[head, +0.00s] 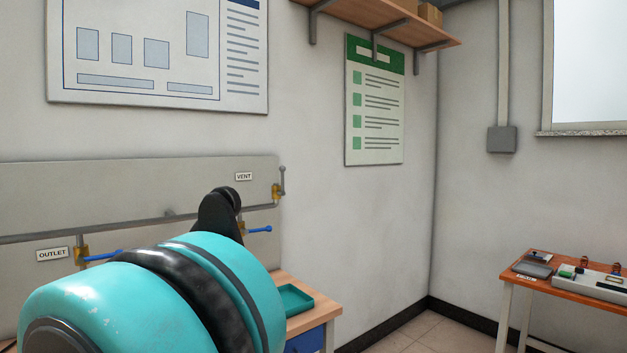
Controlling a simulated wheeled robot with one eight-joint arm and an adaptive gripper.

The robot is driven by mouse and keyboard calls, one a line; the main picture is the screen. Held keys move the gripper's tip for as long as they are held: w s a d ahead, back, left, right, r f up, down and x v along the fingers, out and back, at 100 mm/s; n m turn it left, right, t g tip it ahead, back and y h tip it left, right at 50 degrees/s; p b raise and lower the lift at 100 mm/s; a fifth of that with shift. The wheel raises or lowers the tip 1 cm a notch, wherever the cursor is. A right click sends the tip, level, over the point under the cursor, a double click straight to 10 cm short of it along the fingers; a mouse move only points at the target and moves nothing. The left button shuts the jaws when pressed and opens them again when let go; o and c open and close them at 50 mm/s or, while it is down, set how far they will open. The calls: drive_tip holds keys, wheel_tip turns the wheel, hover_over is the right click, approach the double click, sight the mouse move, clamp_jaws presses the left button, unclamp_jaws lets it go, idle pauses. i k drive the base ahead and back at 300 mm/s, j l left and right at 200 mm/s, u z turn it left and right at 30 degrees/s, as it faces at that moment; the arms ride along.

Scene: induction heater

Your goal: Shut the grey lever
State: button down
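The grey lever (282,180) stands upright on a small brass valve (277,192) at the right end of the pipe panel, beside the VENT label (244,177). My teal and black arm fills the lower left. A black part at its far end, which looks like my gripper (226,200), shows to the left of the lever and below the label. It appears apart from the lever. Its fingers cannot be made out, as the arm hides most of it.
Blue levers (103,256) (260,229) sit on other valves, one by the OUTLET label (52,254). A wooden bench with a green tray (293,299) stands below the panel. An orange table (570,290) with devices is at right. Floor between them is free.

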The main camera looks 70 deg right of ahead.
sight(282, 169)
drive_tip(key=z, duration=1.9)
